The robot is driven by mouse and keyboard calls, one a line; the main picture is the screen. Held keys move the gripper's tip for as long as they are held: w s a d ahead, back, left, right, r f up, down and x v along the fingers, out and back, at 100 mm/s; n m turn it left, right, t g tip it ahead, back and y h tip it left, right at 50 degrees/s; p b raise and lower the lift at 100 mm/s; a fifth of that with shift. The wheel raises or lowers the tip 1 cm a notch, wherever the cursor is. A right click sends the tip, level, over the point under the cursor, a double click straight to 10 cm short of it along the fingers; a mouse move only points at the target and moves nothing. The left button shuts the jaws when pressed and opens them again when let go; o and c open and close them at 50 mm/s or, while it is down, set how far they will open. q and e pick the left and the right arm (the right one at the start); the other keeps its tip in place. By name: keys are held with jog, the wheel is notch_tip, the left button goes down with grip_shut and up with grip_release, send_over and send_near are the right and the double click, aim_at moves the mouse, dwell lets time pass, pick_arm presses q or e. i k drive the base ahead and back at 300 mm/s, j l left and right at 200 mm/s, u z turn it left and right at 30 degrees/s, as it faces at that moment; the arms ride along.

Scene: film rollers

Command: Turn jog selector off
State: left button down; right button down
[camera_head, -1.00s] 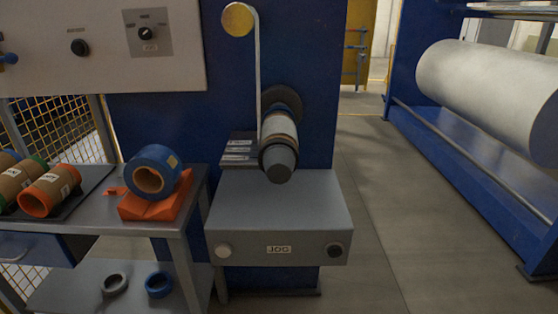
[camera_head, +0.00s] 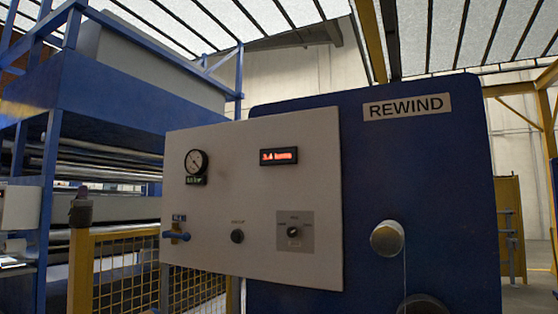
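The jog selector is a small black rotary knob (camera_head: 293,231) on a grey square plate (camera_head: 306,243) at the lower right of the light grey control panel (camera_head: 240,150). I cannot tell for certain which position the knob points to. Neither of my grippers is in view.
The panel also bears a gauge (camera_head: 196,161), a red digital display (camera_head: 279,156), a black button (camera_head: 237,236) and a blue valve handle (camera_head: 177,235). The blue REWIND housing (camera_head: 420,180) stands at the right with a roller (camera_head: 387,238). Yellow mesh fencing (camera_head: 125,270) is at the lower left.

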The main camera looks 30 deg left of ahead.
aim_at(292, 232)
jog(key=k+j+u, duration=0.2)
jog(key=k, duration=0.45)
jog(key=k+u, duration=0.25)
jog(key=k, duration=0.35)
jog(key=u, duration=1.65)
jog(key=l+u, duration=0.4)
jog(key=l, duration=2.55)
jog(key=k+l, duration=0.15)
jog(key=l, duration=0.95)
